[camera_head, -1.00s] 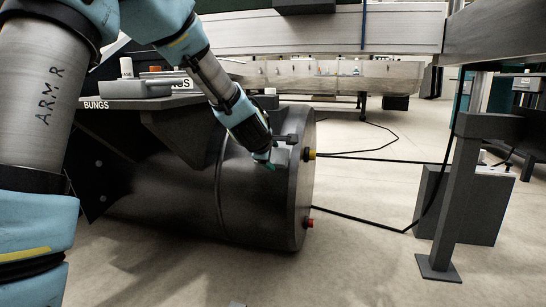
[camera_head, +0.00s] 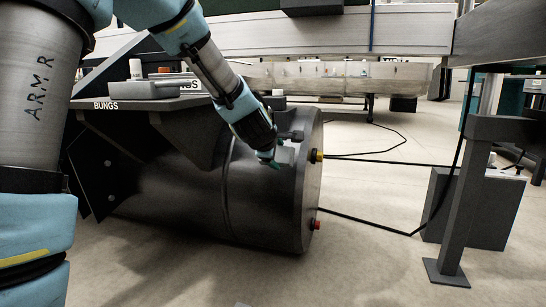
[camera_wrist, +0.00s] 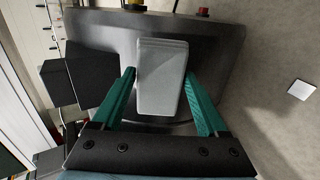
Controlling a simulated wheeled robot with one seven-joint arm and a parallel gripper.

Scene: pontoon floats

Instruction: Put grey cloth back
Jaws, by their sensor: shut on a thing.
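The grey cloth (camera_wrist: 162,80) shows in the wrist view as a light grey folded block between the two green fingers. My gripper (camera_wrist: 160,72) is shut on it, with a finger along each side. In the head view my gripper (camera_head: 273,163) points down at the right end of the dark cylindrical float (camera_head: 225,190). The cloth is hard to make out there, and I cannot tell whether it touches the float.
A yellow plug (camera_head: 318,156) and a red plug (camera_head: 316,224) sit on the float's end. A shelf marked BUNGS (camera_head: 130,104) holds a grey case (camera_head: 155,89).

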